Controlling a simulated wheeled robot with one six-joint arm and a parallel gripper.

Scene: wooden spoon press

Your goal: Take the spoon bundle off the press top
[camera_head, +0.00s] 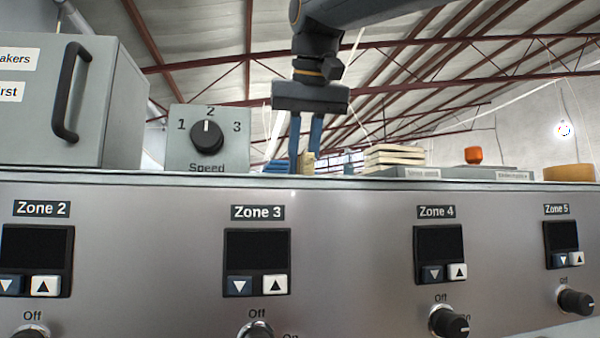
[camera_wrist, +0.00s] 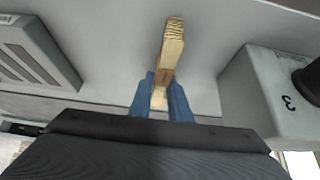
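The spoon bundle (camera_wrist: 172,48) is a narrow stack of pale wooden pieces in the wrist view, with its far end pointing away from my gripper. My gripper (camera_wrist: 162,97) has its two blue fingers close against both sides of the bundle's near end, with no clear gap. In the head view my gripper (camera_head: 305,150) points down at the press top (camera_head: 350,182), and part of the bundle (camera_head: 305,163) shows between and behind the fingertips. The bundle is low at the press top; whether it touches the surface is hidden by the front edge.
A speed dial box (camera_head: 208,140) stands left of my gripper, with a large handled cabinet (camera_head: 115,100) beyond it. To the right are stacked pale wooden pieces (camera_head: 394,157), low grey labelled blocks (camera_head: 408,172), an orange object (camera_head: 473,155) and a tan round object (camera_head: 569,173).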

